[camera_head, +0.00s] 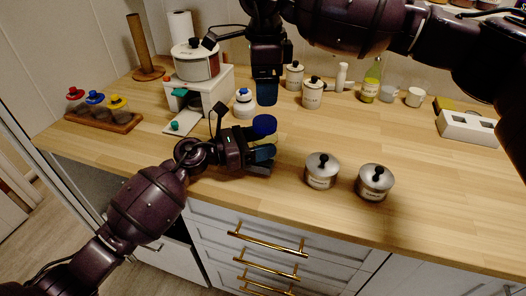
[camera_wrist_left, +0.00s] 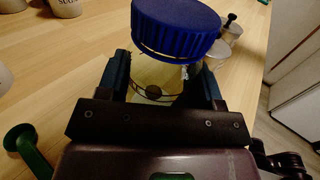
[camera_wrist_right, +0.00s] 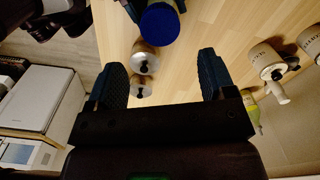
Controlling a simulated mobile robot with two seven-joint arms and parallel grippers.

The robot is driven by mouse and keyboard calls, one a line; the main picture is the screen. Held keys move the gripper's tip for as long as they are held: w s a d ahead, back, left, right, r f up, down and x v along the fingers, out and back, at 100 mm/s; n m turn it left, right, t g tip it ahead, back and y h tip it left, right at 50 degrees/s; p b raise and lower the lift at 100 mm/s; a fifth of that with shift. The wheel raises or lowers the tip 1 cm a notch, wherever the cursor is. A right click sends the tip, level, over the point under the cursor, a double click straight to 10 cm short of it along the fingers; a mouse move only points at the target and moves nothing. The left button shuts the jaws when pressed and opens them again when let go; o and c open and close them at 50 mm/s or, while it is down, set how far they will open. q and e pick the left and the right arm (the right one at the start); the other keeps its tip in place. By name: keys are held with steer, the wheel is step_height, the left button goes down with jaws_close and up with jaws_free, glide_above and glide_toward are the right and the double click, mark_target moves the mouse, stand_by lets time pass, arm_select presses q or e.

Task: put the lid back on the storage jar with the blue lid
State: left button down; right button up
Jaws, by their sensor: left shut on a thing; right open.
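The storage jar's blue ribbed lid (camera_head: 264,125) shows above my left gripper (camera_head: 262,155). In the left wrist view the lid (camera_wrist_left: 177,28) is at the top of the clear jar (camera_wrist_left: 150,74); I cannot tell whether it is fully seated. My left gripper (camera_wrist_left: 165,85) is shut on the clear jar, one finger on each side, near the counter's front. My right gripper (camera_head: 267,98) is open and empty, pointing down above and behind the lid. In the right wrist view the lid (camera_wrist_right: 160,25) lies beyond the open fingers (camera_wrist_right: 155,75).
Two metal-lidded tins (camera_head: 322,172) (camera_head: 375,183) stand right of the jar. A white pot with a blue knob (camera_head: 243,104) stands behind it. White canisters (camera_head: 312,95) and a green bottle (camera_head: 371,82) are at the back. Bare counter (camera_head: 310,130) lies between.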

mark_target(265, 121)
steer(key=shift+f, duration=0.1)
steer(key=shift+f, duration=3.95)
steer(key=c, duration=0.9)
steer(key=o, duration=1.1)
steer(key=shift+r, duration=0.1)
step_height(265, 121, up, 12)
steer(key=shift+f, duration=0.1)
